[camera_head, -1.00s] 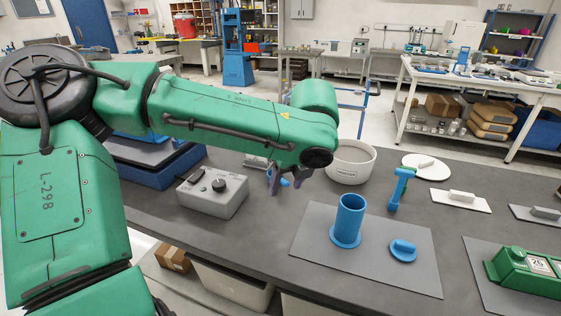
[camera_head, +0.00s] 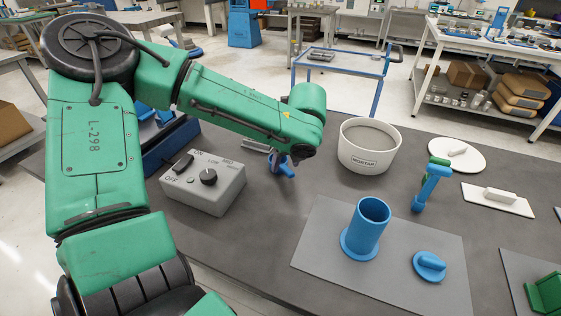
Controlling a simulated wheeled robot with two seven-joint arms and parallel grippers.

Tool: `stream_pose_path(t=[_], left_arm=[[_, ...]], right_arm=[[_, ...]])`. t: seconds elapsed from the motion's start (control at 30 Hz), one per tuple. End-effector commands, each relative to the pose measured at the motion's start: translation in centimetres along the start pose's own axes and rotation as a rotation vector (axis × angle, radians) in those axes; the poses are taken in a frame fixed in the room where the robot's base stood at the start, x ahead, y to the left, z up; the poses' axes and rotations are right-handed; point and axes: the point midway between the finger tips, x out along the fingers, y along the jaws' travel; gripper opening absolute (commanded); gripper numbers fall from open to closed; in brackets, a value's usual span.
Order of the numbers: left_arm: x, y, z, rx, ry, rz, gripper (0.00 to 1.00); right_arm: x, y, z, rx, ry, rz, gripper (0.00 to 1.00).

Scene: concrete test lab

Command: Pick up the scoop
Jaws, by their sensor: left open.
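My left gripper (camera_head: 277,168) is open, low over the dark table just right of the grey control box. A small blue piece (camera_head: 287,169) shows at its fingers, and a grey metal piece (camera_head: 256,147) lies just behind. These may be parts of the scoop, but the wrist covers much of this spot. I cannot tell whether the fingers touch the blue piece. My right gripper is out of view.
The grey control box (camera_head: 203,184) stands close left of the gripper. The white mortar tub (camera_head: 368,148) is to its right. A blue cylinder (camera_head: 367,226) and blue cap (camera_head: 429,265) rest on a grey mat (camera_head: 322,240).

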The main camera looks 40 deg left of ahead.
Motion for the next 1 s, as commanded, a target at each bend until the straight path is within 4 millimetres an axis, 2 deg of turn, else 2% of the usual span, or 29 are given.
stream_pose_path(t=[0.03, 0.13, 0.37, 0.43, 0.53, 1.0], left_arm=[[1.2, 0.1, 0.0, 0.000, 0.002, 0.004, 0.59], [2.9, 0.1, 0.0, 0.000, 0.002, 0.003, 0.59], [3.3, 0.0, 0.1, 0.000, 0.001, 0.000, 0.59], [3.3, 0.0, 0.1, 0.000, 0.001, 0.000, 0.40], [3.2, 0.0, 0.1, 0.000, 0.001, 0.000, 0.01], [3.2, 0.0, 0.1, 0.000, 0.000, 0.000, 0.00]], right_arm=[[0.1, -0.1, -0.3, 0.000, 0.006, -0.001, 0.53], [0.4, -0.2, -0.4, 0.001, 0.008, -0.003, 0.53], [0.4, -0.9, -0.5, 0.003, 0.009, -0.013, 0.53], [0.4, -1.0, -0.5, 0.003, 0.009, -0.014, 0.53], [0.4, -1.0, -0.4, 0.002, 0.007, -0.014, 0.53], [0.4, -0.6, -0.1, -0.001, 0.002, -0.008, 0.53]])
